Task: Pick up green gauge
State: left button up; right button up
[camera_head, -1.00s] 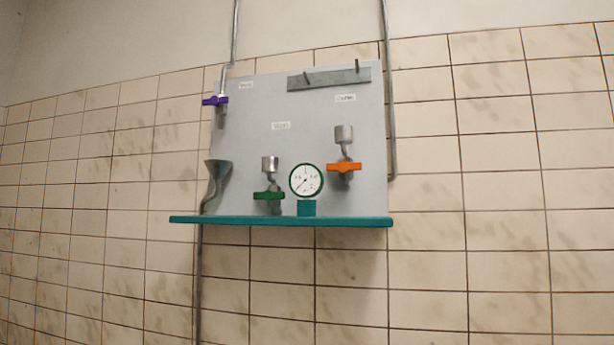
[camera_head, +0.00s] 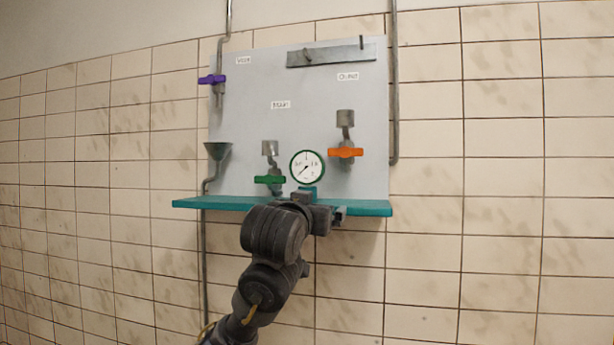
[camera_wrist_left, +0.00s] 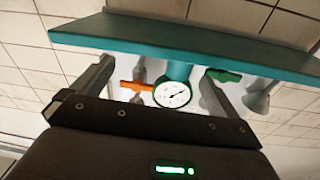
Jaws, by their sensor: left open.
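The gauge (camera_head: 307,167) has a round white dial with a green rim and stands on a teal base at the teal shelf. My left gripper (camera_head: 318,204) is in front of the shelf, just below the dial, and hides part of the base. In the left wrist view, turned upside down, the gauge (camera_wrist_left: 172,94) and its teal base lie between the two spread fingers of my left gripper (camera_wrist_left: 157,80). The fingers are open, and no contact with the gauge shows. My right gripper is in neither view.
A green-handled valve (camera_head: 269,180) is close left of the gauge, and an orange-handled valve (camera_head: 345,153) is to its right. A funnel (camera_head: 217,151) and purple valve (camera_head: 212,79) are further left. The teal shelf (camera_head: 210,203) juts out from the grey panel (camera_head: 240,120).

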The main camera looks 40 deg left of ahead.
pick_arm(q)
jog(key=n+y, duration=0.2)
send_near(306, 170)
jog(key=p+x, duration=0.2)
jog(key=x, duration=0.3)
jog(key=shift+a+p, duration=0.3)
jog(key=shift+w+a+t, duration=0.25)
jog(key=shift+w+t, duration=0.05)
jog(key=shift+w, duration=0.15)
jog(key=shift+w+r+p, duration=0.15)
jog(key=shift+p, duration=0.2)
jog(key=p+x, duration=0.3)
jog(key=x, duration=0.1)
jog(key=shift+w+d+p, duration=0.1)
jog(key=shift+w+p, duration=0.1)
jog(key=shift+p, duration=0.15)
jog(key=shift+w, duration=0.4)
